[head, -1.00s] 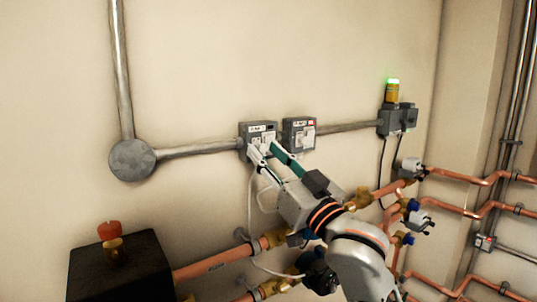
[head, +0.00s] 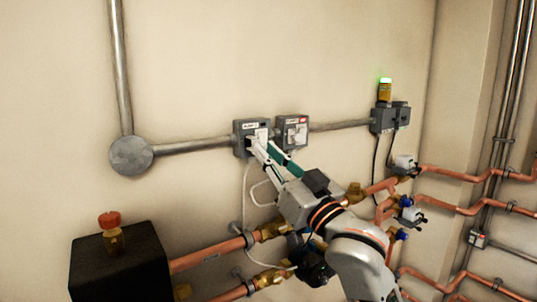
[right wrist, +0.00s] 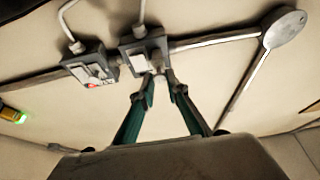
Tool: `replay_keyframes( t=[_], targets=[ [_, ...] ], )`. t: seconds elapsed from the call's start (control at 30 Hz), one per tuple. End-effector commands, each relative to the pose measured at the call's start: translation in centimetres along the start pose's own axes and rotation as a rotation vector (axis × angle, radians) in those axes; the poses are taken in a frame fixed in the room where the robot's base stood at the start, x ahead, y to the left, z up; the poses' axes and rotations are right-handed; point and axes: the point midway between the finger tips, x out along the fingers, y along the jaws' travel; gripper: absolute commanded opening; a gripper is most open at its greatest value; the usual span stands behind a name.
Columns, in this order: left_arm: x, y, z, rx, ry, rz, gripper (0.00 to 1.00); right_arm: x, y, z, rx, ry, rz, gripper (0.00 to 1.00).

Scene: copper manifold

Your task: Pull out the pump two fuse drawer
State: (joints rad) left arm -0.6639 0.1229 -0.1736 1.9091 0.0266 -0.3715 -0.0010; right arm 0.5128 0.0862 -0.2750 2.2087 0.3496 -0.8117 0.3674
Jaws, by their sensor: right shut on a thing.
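Two small grey boxes sit side by side on the wall in the head view. My right gripper (head: 262,145) reaches up to the left box (head: 243,140). Its label is too small to read surely. The gripper is shut on a small light part at the lower front of this box, taken as the fuse drawer (right wrist: 159,71). The fingers hide most of that part, and I cannot tell how far out it sits. The right box (head: 292,131) has a pale front with a red mark. My left gripper is not in view.
Grey conduit (head: 192,146) runs from a round junction box (head: 131,155) to the boxes. A beacon (head: 385,90) glows green at right. Copper pipes (head: 213,255) with valves lie below, close to my right arm. A black box (head: 120,262) stands lower left.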

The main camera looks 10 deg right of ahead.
Motion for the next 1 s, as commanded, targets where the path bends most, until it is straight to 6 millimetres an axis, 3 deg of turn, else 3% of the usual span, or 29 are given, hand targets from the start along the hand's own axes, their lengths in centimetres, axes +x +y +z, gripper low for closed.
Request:
replay_keyframes(
  t=[0.23, 0.27, 0.3, 0.33, 0.57, 0.73, 1.0],
  targets=[
    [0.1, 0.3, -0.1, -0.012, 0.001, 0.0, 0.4, -0.1, -0.1, 0.0, 0.001, 0.001, -0.003, 0.0],
    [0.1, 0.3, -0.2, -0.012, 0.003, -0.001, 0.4, -0.1, -0.1, 0.0, 0.001, 0.001, -0.003, 0.17],
    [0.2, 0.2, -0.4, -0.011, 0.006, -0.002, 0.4, -0.1, -0.1, 0.0, 0.001, 0.001, -0.003, 0.27],
    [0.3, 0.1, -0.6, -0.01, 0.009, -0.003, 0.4, -0.1, -0.1, 0.0, 0.001, 0.001, -0.003, 0.31],
    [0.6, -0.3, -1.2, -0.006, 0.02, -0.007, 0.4, -0.1, -0.1, -0.1, 0.001, 0.002, -0.002, 0.31],
    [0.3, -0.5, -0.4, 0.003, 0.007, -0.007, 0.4, -0.6, -0.1, 0.0, 0.001, 0.001, -0.002, 0.31],
    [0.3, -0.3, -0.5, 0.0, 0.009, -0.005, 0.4, -4.6, 0.0, 0.1, 0.001, -0.001, -0.001, 0.31]
  ],
)
